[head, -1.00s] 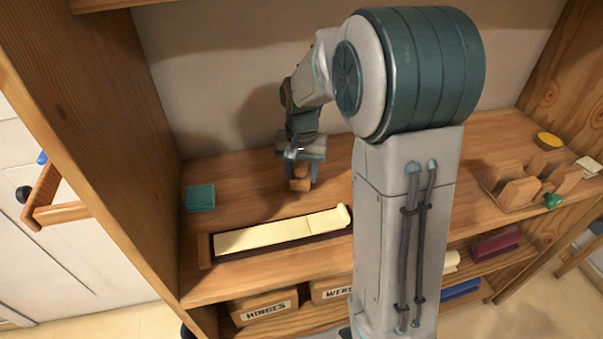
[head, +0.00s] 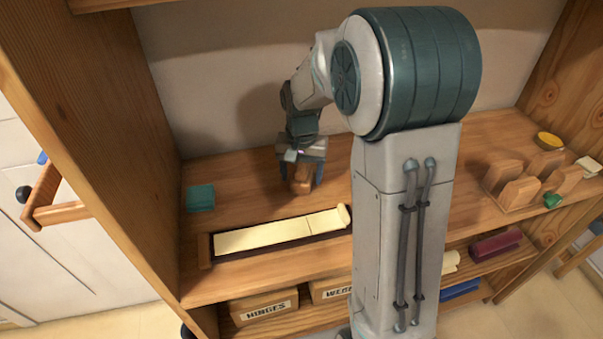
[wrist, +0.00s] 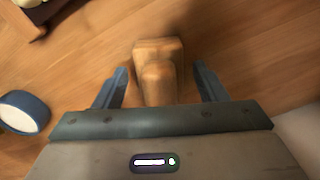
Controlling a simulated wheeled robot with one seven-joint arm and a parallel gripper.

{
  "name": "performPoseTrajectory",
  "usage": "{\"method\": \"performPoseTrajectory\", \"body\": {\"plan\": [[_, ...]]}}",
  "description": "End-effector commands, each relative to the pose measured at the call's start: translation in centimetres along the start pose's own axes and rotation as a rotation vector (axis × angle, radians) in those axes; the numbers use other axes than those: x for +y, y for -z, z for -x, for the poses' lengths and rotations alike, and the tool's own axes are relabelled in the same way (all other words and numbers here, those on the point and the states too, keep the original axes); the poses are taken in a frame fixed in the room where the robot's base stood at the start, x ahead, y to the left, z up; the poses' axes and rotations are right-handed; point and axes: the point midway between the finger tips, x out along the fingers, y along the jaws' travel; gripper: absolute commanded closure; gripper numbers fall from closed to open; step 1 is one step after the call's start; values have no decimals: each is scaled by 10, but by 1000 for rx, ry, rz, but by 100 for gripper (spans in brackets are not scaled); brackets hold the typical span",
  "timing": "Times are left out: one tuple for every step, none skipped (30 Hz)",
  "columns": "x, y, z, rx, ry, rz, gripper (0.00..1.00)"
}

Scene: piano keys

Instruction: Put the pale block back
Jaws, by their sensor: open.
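My gripper (head: 301,170) is low over the upper shelf board, in front of the back wall. It is open, with its two fingers on either side of a brown wooden block (head: 302,186). In the wrist view the block (wrist: 158,52) has a wide part and a narrower part, and stands between the fingers (wrist: 159,78) with gaps on both sides. A long cream piece (head: 275,232), with a seam and a raised right end, lies in a dark tray (head: 206,250) nearer the shelf's front edge. I cannot tell which of these is the pale block.
A teal block (head: 200,198) lies at the left. A wooden rack (head: 520,190), a yellow disc (head: 549,140) and a green piece (head: 552,200) are at the right. A blue-rimmed round thing (wrist: 24,112) shows in the wrist view. Labelled boxes (head: 262,306) sit below.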

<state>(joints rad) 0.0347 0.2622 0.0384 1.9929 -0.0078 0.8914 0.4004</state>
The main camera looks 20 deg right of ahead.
Motion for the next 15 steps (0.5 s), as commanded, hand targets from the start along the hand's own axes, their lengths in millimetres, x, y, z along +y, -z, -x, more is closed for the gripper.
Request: {"method": "performPoseTrajectory", "body": {"plan": [[0,1,9,6,2,0,35],[0,1,14,6,2,0,35],[0,1,22,7,3,0,35],[0,1,29,7,3,0,35],[-1,1,35,8,3,0,35],[-1,1,44,7,3,0,35],[-1,1,52,8,3,0,35],[-1,1,58,8,3,0,35],[0,1,67,6,2,1,35],[-1,1,73,7,3,1,35],[-1,1,79,6,3,1,35],[0,1,86,6,3,1,35],[0,0,91,5,2,1,35],[-1,1,96,6,2,1,35],[0,0,101,4,2,0,35]]}}
